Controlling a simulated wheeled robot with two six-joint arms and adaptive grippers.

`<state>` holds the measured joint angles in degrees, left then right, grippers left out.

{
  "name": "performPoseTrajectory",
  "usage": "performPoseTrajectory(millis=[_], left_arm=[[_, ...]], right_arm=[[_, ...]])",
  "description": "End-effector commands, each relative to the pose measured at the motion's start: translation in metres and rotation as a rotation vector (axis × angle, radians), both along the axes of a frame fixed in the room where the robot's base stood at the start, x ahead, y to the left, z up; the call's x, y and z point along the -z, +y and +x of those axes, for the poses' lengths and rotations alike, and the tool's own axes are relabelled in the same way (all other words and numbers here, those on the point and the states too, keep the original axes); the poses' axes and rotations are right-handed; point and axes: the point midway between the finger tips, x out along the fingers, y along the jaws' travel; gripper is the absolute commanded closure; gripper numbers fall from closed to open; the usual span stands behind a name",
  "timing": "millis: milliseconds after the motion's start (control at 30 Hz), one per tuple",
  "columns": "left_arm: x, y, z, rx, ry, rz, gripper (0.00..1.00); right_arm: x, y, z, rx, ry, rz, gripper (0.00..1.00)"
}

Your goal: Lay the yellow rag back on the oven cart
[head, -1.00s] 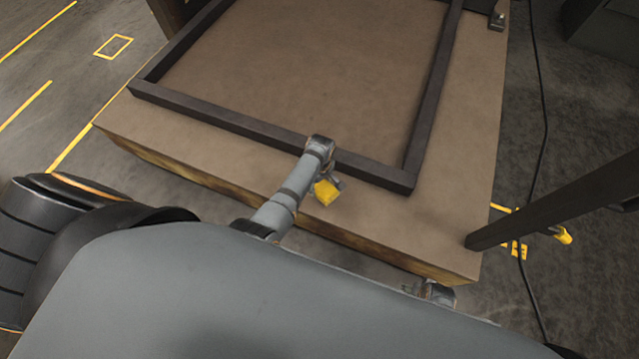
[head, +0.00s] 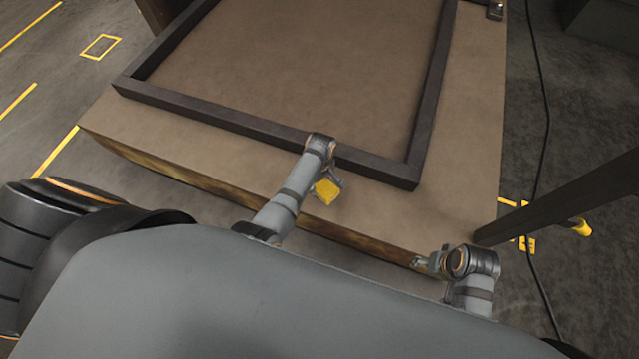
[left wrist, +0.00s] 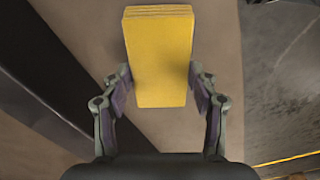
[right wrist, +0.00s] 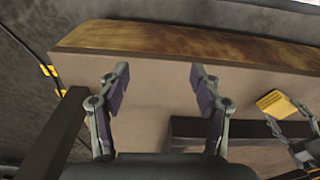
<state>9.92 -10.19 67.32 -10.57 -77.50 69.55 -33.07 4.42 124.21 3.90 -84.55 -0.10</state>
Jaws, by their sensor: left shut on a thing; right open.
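The yellow rag (head: 326,191) is a folded block held in my left gripper (head: 330,184), above the near edge strip of the brown cart top (head: 455,185). In the left wrist view the rag (left wrist: 160,60) sits between the two fingers of the left gripper (left wrist: 160,92), which are shut on its sides. The rag also shows at the right of the right wrist view (right wrist: 276,104). My right gripper (head: 422,262) is open and empty by the cart's near right edge; its spread fingers (right wrist: 158,88) show in the right wrist view.
A dark raised frame (head: 235,122) runs around the middle of the cart top. A dark bar (head: 560,205) slants past the cart's right side. A black cable (head: 541,120) lies on the floor at the right.

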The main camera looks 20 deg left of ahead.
Motion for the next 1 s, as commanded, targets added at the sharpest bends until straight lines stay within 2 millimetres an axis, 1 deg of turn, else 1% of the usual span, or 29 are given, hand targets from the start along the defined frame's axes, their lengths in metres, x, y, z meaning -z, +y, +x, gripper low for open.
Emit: performPoseTrajectory(millis=[167, 400, 500, 533, 667, 1000], left_arm=[[0.0025, -0.0006, -0.0001, -0.001, 0.000, 0.000, 0.66], [0.0022, -0.0006, -0.0001, -0.001, 0.000, 0.000, 0.66], [0.0053, -0.0007, -0.0002, -0.001, 0.000, 0.000, 0.66], [0.0045, -0.0007, -0.0002, -0.001, 0.000, 0.000, 0.36], [0.0043, -0.0006, -0.0001, -0.001, 0.000, 0.000, 0.19], [0.0028, -0.0005, 0.0000, -0.001, -0.001, 0.000, 0.18]], right_arm=[[-0.0100, 0.0020, -0.0020, -0.003, 0.002, 0.004, 0.35], [-0.0106, 0.0020, -0.0020, -0.002, 0.002, 0.004, 0.35], [-0.0106, 0.0024, -0.0019, -0.004, -0.001, 0.005, 0.35], [-0.0118, 0.0025, -0.0018, -0.004, -0.002, 0.005, 0.35], [-0.0118, 0.0025, -0.0017, -0.004, -0.002, 0.005, 0.35], [-0.0126, 0.0025, -0.0016, -0.004, -0.002, 0.005, 0.35]])
